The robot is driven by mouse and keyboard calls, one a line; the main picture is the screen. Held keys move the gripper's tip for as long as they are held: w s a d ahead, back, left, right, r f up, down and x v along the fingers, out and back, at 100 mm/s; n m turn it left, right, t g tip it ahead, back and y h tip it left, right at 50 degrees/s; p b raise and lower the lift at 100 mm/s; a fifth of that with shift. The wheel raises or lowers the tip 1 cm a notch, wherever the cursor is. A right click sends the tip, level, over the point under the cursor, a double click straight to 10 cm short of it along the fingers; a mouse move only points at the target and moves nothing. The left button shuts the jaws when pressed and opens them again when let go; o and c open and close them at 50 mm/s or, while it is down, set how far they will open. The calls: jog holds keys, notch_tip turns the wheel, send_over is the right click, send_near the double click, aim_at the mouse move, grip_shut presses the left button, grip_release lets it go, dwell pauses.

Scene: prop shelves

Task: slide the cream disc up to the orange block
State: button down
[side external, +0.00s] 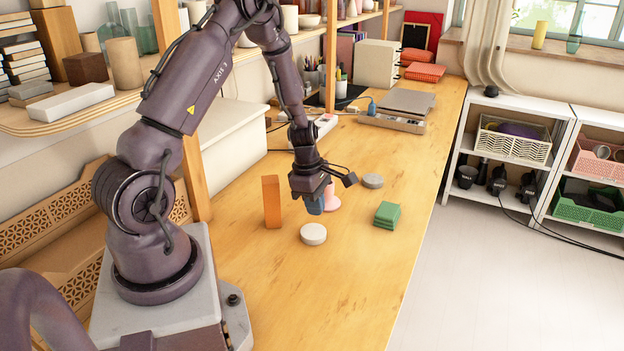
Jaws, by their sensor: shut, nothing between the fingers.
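The cream disc (313,234) lies flat on the wooden table, to the right of the orange block and nearer the camera. The orange block (271,202) stands upright, with a gap of bare table between it and the disc. Whether the fingertips touch the disc or the table is not clear. My gripper partly hides a pink object (332,199) behind it.
A grey disc (373,181) lies further back, right of my gripper. A green stacked block (387,214) sits to the right, near the table's edge. The table's front part (320,300) is clear.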

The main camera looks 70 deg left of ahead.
aim_at(313, 229)
notch_tip(313, 229, up, 8)
jog(key=s+a, duration=0.1)
jog(key=shift+s, duration=0.15)
jog(key=shift+r, duration=0.1)
jog(key=c, duration=1.3)
grip_release()
jog(key=shift+m, duration=0.3)
jog(key=o, duration=0.4)
jog(key=shift+d+f+m, duration=0.1)
jog(key=shift+f+m, duration=0.2)
jog(key=shift+m, duration=0.6)
jog(key=o, duration=0.7)
jog(key=m, duration=0.2)
jog(key=m+g+y, duration=0.1)
jog(key=m, duration=0.1)
jog(key=shift+w+d+f, duration=0.2)
jog(key=shift+d+f, duration=0.05)
jog(key=shift+f, duration=0.1)
jog(key=shift+c, duration=0.2)
jog(key=shift+o, duration=0.6)
jog(key=m, duration=0.3)
jog(key=shift+w+d+f, duration=0.1)
jog(key=shift+w+f, duration=0.05)
jog(key=shift+f, duration=0.05)
notch_tip(313, 229, down, 13)
jog(key=shift+r, duration=0.1)
